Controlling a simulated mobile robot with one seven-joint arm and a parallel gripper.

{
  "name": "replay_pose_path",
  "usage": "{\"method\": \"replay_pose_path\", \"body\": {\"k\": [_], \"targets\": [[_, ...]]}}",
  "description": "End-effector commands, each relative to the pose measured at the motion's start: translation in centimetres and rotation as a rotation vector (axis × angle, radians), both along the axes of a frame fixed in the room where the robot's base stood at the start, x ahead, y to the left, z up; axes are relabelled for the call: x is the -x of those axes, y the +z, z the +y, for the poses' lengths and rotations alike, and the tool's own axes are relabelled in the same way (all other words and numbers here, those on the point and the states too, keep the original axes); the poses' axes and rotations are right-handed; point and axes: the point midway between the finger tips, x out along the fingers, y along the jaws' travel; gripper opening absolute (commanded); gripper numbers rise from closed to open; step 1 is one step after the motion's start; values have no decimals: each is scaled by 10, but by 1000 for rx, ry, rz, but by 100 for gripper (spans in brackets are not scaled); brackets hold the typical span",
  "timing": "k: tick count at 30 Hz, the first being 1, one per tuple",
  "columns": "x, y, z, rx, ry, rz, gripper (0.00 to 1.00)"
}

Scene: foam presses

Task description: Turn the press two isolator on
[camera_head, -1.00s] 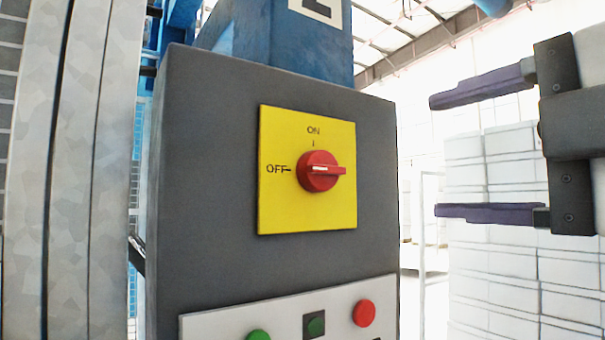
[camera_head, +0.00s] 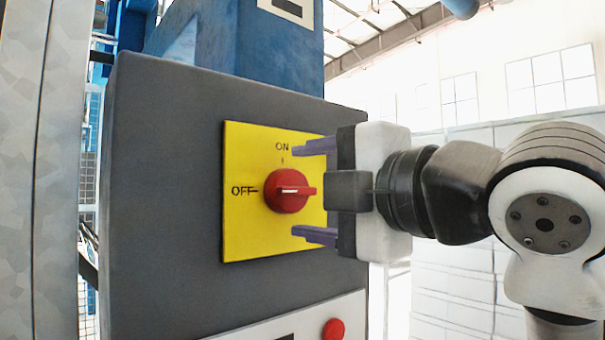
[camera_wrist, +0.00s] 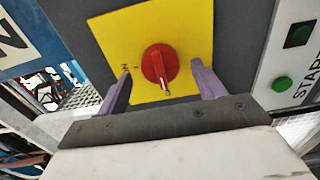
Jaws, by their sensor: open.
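The isolator is a red rotary knob (camera_head: 287,191) on a yellow plate (camera_head: 243,232) marked ON at the top and OFF at the left. Its grip bar lies horizontal, in line with the OFF mark. My gripper (camera_head: 314,191) is open, just right of the knob, with one purple finger above and one below its level. In the wrist view the knob (camera_wrist: 159,65) shows between the two finger tips of my gripper (camera_wrist: 162,80), with gaps on both sides. I see no clear contact with the knob.
The plate is on a dark grey control box (camera_head: 165,180). A pale button panel below it has a red button (camera_head: 333,328); the wrist view shows a green button (camera_wrist: 282,84). A blue press column (camera_head: 235,45) rises behind. A metal post (camera_head: 38,200) stands at left.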

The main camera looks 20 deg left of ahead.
Motion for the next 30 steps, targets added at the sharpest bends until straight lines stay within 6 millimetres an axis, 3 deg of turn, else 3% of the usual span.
{"method": "replay_pose_path", "body": {"k": [6, 14, 24, 30], "targets": [[-9, 0, 14, -1, 1, -1, 68], [-10, -1, 15, -1, 0, -1, 68], [-9, 0, 14, 0, 0, 0, 27], [-9, -1, 14, -6, 0, 8, 24]]}}
